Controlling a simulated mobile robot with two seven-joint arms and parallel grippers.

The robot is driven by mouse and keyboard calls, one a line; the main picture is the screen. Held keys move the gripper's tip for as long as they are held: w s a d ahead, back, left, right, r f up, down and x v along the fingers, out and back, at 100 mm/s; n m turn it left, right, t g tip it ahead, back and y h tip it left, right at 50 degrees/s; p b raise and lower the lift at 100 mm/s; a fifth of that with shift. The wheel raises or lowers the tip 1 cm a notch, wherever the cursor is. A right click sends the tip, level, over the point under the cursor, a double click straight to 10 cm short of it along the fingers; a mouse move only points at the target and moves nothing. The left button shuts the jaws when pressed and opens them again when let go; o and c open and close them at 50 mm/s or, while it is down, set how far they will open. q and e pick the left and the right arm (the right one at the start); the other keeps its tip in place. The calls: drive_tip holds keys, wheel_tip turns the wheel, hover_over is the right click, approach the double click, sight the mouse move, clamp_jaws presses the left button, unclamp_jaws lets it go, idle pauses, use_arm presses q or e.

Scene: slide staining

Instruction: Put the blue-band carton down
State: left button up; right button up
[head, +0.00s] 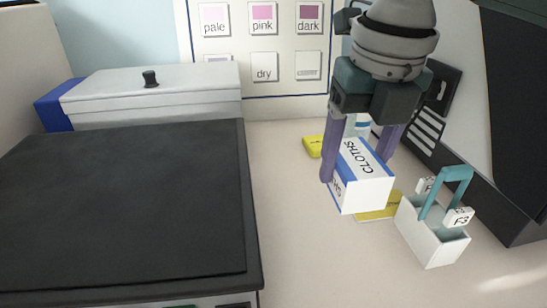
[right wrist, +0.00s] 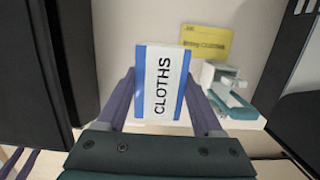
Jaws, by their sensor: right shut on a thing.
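The blue-band carton (head: 364,184) is a white box with blue edge bands and the word CLOTHS. My right gripper (head: 357,157) is shut on it, with one purple finger along each side. The carton is upright at or just above the bench; I cannot tell whether its base touches. In the right wrist view the carton (right wrist: 160,85) sits between the fingers, its lettered face toward the camera.
A yellow card (head: 378,214) lies beside the carton, partly hidden by it. A white caddy (head: 428,236) with a teal handle stands close on the right. A yellow object (head: 312,146) lies behind. A dark-topped unit (head: 130,210) fills the left; bare bench lies between.

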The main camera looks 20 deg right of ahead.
wheel_tip(320, 180, down, 9)
drive_tip(key=shift+b, duration=0.5)
drive_tip(key=o, duration=1.4)
drive_tip(key=shift+f, duration=0.1)
drive_tip(key=shift+c, duration=0.2)
